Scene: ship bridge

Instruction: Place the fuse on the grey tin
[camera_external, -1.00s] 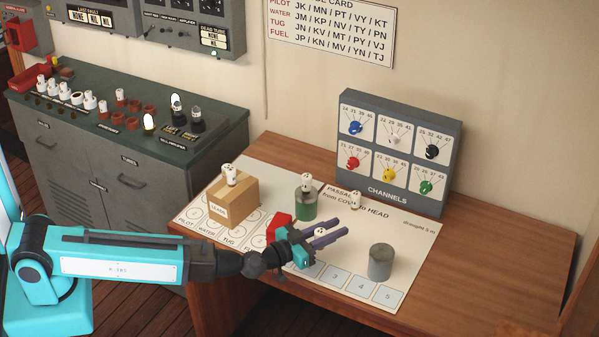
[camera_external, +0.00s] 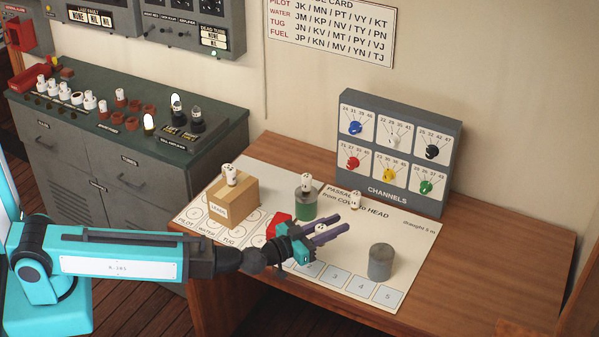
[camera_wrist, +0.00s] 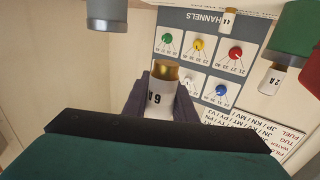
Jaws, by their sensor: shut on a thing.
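My gripper (camera_external: 325,232) is shut on a white fuse (camera_external: 322,228) and holds it above the chart on the desk. In the wrist view, which is upside down, the fuse (camera_wrist: 160,98) shows a gold end and a dark marking between the two fingers (camera_wrist: 158,108). The grey tin (camera_external: 381,263) stands upright on the chart, to the right of my gripper and apart from it. Its top looks bare. Part of the grey tin also shows at the upper left of the wrist view (camera_wrist: 107,12).
A green tin (camera_external: 306,208) with a fuse on top stands behind my gripper. A cardboard box (camera_external: 232,204) bears another fuse. A red object (camera_external: 277,224) lies beside my gripper. One fuse (camera_external: 355,200) stands behind on the chart. The channels panel (camera_external: 400,150) stands at the back.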

